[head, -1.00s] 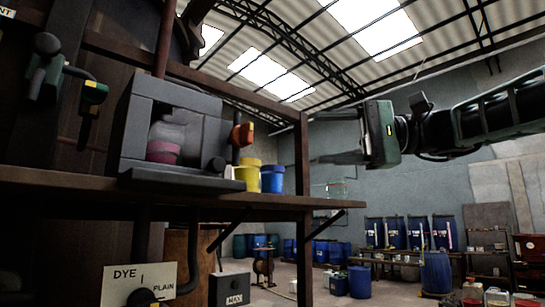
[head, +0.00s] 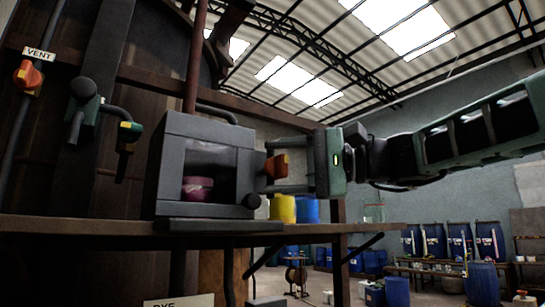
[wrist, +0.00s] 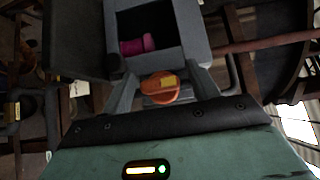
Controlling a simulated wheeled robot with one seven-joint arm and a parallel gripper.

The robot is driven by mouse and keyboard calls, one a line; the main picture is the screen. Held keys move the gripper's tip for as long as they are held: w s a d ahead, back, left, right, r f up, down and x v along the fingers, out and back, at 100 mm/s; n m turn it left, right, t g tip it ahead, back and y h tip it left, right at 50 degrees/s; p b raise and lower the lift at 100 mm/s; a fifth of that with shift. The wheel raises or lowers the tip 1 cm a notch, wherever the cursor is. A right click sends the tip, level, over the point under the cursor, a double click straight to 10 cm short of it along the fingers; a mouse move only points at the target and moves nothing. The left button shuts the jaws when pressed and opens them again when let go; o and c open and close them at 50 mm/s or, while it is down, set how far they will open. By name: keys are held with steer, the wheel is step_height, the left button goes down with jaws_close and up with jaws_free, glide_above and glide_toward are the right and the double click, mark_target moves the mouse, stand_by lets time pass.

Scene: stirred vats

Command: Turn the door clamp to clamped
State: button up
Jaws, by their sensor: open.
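The door clamp is an orange handle with a yellow mark (head: 277,166) on the right side of a grey box (head: 172,170) in the head view. My gripper (head: 283,170) is open, with its two fingers reaching left to either side of the clamp. In the wrist view the orange clamp (wrist: 160,88) sits between the fingertips (wrist: 164,84). I cannot tell whether either finger touches it.
The box stands on a wooden shelf (head: 60,228). A vent handle (head: 27,75) and pipe fittings are at the left.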

steer(key=shift+w+a, duration=0.15)
steer(key=shift+a, duration=0.7)
steer(key=c, duration=1)
